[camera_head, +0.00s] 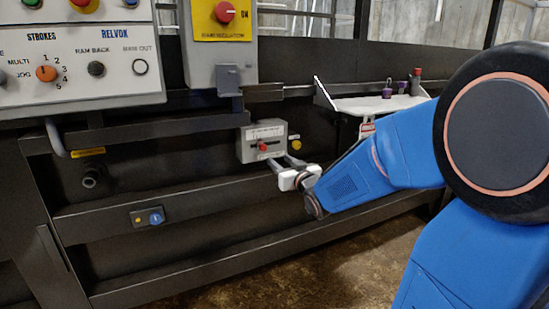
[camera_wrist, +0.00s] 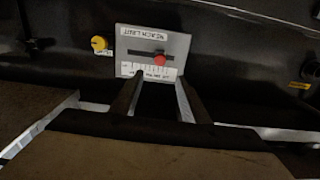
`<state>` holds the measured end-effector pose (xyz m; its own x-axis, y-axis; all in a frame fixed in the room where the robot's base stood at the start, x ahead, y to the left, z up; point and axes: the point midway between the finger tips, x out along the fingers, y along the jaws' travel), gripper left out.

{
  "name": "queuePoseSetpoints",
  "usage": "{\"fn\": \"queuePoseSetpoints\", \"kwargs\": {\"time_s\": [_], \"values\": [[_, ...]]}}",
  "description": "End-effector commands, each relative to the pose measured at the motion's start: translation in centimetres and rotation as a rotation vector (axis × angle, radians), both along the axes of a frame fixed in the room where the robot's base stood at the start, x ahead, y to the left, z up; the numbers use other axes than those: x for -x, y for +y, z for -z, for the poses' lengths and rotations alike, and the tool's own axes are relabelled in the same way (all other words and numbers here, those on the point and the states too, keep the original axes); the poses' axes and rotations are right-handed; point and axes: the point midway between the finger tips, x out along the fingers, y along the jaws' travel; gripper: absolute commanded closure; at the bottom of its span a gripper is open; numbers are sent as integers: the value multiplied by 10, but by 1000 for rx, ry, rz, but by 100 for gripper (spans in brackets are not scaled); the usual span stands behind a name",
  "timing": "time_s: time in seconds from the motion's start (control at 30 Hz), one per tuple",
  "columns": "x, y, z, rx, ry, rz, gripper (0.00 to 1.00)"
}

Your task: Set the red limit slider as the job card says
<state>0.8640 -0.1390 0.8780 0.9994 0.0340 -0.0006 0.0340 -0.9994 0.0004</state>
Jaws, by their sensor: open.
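The red limit slider (camera_head: 263,146) is a small red knob in a dark horizontal slot on a grey box (camera_head: 247,154) fixed to the dark machine frame. In the wrist view the box (camera_wrist: 125,65) appears upside down, with a label and a scale beside the slot. There the red knob (camera_wrist: 159,59) sits a little right of the slot's middle. My gripper (camera_head: 288,160) is at the lower right of the box in the head view. Its fingers (camera_wrist: 155,82) are open and spread, short of the knob, with nothing between them. I see no readable job card.
A control panel (camera_head: 100,92) with knobs is at upper left. A grey switch box (camera_head: 222,75) with a red knob stands above the slider box. A shelf (camera_head: 380,104) with padlocks is at right. A blue knob (camera_head: 156,218) sits on the lower rail.

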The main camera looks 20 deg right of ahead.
Motion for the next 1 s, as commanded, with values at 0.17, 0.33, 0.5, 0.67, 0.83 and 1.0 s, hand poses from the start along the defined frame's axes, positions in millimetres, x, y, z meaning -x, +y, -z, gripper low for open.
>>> {"fn": "queuePoseSetpoints", "kwargs": {"time_s": [0.17, 0.33, 0.5, 0.67, 0.83, 1.0], "values": [[28, -1, -1, 0, -1, 1, 59], [44, -2, -1, 0, -1, 1, 59], [51, -2, 0, 0, 0, 0, 59], [52, -2, 0, 0, 0, 0, 59], [52, -2, 0, 0, 0, 0, 59], [52, -2, 0, 0, 0, 0, 59]]}}
